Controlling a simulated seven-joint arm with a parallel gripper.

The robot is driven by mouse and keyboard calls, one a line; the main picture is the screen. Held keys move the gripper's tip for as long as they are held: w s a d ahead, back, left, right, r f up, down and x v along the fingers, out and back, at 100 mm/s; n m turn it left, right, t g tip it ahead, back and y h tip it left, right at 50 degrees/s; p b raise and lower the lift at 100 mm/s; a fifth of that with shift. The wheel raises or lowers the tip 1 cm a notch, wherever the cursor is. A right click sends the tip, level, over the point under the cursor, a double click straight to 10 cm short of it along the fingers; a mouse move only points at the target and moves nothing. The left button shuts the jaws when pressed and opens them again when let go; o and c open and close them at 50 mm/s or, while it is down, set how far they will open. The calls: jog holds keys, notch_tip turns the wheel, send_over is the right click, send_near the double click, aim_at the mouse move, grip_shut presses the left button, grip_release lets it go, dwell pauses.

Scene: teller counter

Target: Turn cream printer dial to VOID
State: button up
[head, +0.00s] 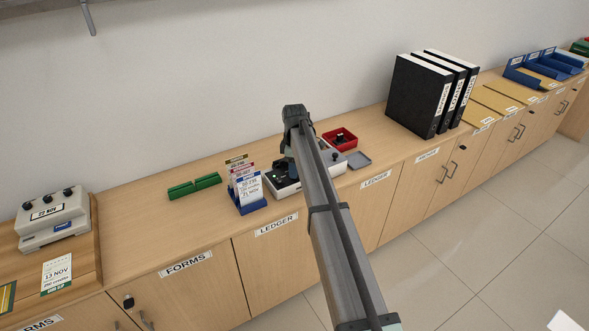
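A pale, whitish machine (333,164) stands on the counter near the middle, largely hidden behind my arm. Dark round parts show on its top, but I cannot read any dial setting or a VOID mark. My gripper (284,168) appears as a dark shape low over the left part of this machine. Its fingers are too small and hidden to tell open from shut, or whether it touches a dial. A second cream-white machine (52,222) with three black knobs and a date label stands at the far left. I cannot tell for sure which is the cream printer.
A blue card rack (251,207) stands close left of the middle machine. Green blocks (194,186) lie further left. A red tray (340,138) and a grey tray (358,160) sit to the right. Black binders (417,95) stand beyond. The counter between is clear.

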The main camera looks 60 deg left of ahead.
jog(key=shift+f, duration=0.4)
grip_shut()
